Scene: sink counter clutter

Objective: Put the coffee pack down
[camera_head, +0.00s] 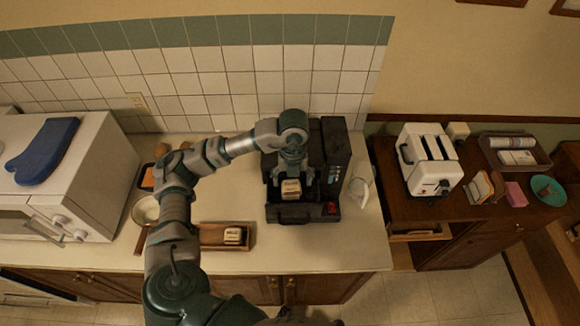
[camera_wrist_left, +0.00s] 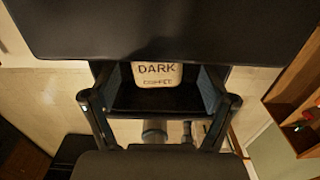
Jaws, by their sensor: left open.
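A small pale coffee pack (camera_head: 291,188) sits at the front of the black coffee machine (camera_head: 333,150), in its open bay. In the left wrist view the pack (camera_wrist_left: 157,75) reads "DARK" and lies between and beyond the fingers. My left gripper (camera_head: 292,174) is over the bay, just above and behind the pack. Its fingers (camera_wrist_left: 159,104) are spread apart on either side, with a gap to the pack. Part of the pack is hidden by the machine's dark edge in the wrist view. My right gripper is not in view.
A wooden tray (camera_head: 210,246) with a similar pale pack (camera_head: 233,235) stands left of the machine. A pan (camera_head: 146,210) and a white oven (camera_head: 92,185) are farther left. A white kettle-like item (camera_head: 361,188) stands close at the right. The front counter is clear.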

